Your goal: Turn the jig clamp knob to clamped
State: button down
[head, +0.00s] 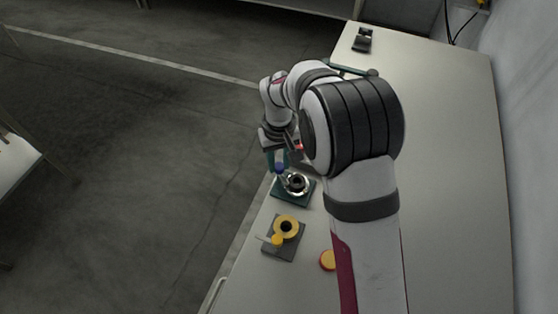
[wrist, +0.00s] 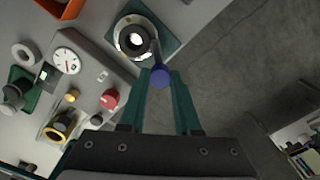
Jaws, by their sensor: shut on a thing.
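A round silver fixture with a dark centre (head: 298,183) sits on a teal base plate (head: 290,198) near the table's left edge. A dark lever runs from it to a blue ball knob (head: 280,168). In the wrist view the fixture (wrist: 133,38) is at the top and the blue ball knob (wrist: 160,77) is between my teal fingers. My gripper (wrist: 160,80) is shut on the blue ball knob. In the head view my gripper (head: 279,163) is partly hidden by my arm. I cannot read any clamped marking.
Nearer in the head view, a yellow ring fixture with a yellow ball lever (head: 286,226) stands on a grey plate. An orange-yellow round button (head: 327,260) is beside my arm. The wrist view shows a panel with a white dial (wrist: 66,61) and a red knob (wrist: 110,99). The table's right side is clear.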

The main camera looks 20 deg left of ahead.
jog(key=n, duration=0.3)
jog(key=shift+n, duration=2)
jog(key=c, duration=0.6)
grip_release()
notch_tip(320, 180, up, 16)
jog(key=shift+f, duration=0.1)
